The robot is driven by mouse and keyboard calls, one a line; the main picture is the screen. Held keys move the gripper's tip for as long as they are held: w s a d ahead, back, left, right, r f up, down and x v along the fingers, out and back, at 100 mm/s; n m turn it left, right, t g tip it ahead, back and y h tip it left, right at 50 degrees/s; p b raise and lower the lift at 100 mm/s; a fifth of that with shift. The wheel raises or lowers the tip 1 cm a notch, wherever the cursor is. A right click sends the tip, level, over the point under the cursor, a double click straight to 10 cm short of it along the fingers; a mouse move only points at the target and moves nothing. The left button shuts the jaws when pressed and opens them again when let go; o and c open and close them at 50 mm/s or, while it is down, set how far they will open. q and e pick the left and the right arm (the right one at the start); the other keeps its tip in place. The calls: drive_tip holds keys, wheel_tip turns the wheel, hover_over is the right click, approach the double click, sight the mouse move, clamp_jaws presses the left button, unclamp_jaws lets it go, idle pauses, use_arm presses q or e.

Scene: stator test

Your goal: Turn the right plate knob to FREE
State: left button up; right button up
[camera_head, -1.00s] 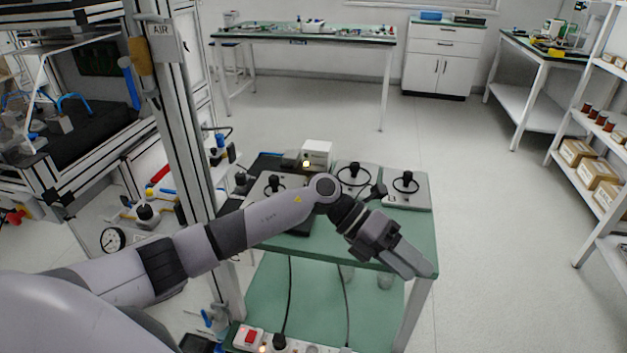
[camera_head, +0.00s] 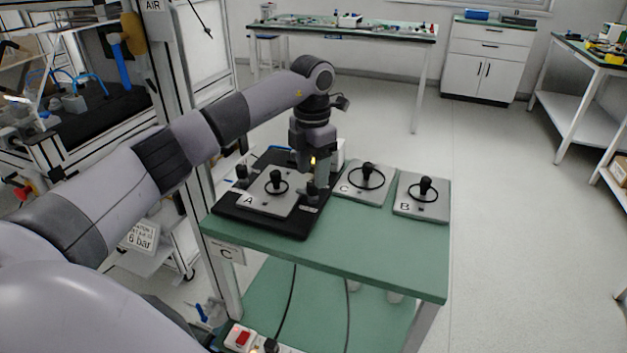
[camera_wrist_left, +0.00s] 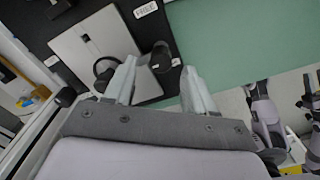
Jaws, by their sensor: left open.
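My left gripper (camera_head: 313,170) points down over the right side of the black base plate (camera_head: 288,226). The right plate knob (camera_head: 312,193) is a dark round knob just below the fingers, partly hidden by them in the head view. In the left wrist view, my open fingers (camera_wrist_left: 160,72) stand either side of the dark knob (camera_wrist_left: 160,55); contact cannot be told. A white label (camera_wrist_left: 145,9) near the knob seems to read FREE, upside down. The left knob (camera_head: 241,173) stands at the other side of plate A (camera_head: 262,206). My right gripper is out of view.
Plate A carries a black ring handle (camera_head: 277,183) close to the gripper. Plates C (camera_head: 350,190) and B (camera_head: 408,207), with similar handles, lie to the right on the green table (camera_head: 370,245). An aluminium post (camera_head: 188,110) rises at left. The table's front right is clear.

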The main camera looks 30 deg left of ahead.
sight(313, 182)
use_arm(q)
drive_tip(key=shift+f, duration=1.65)
clamp_jaws()
